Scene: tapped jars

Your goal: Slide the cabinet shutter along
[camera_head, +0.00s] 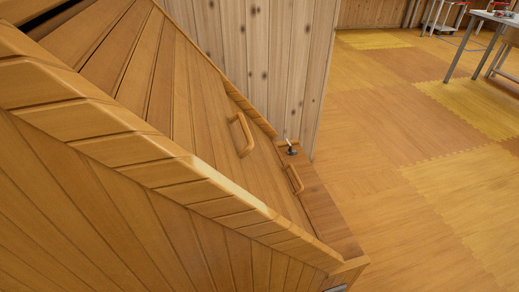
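A wooden cabinet (130,150) fills the left and centre of the head view, seen close and at a steep slant. Its slatted shutter (185,85) lies behind the thick plank rim. A curved wooden handle (241,134) is on the panel near the shutter's right part. A second, similar handle (295,179) is further right and lower. A dark gap (45,18) shows at the upper left, beside the slats. Neither of my grippers can be seen, and no contact with a handle shows.
A small dark fitting (291,148) sits at the cabinet's far edge; its kind is unclear. A pale plank wall (270,60) stands behind. Open floor (420,150) of tan and yellow mats lies to the right. A grey-legged table (490,15) stands at the upper right.

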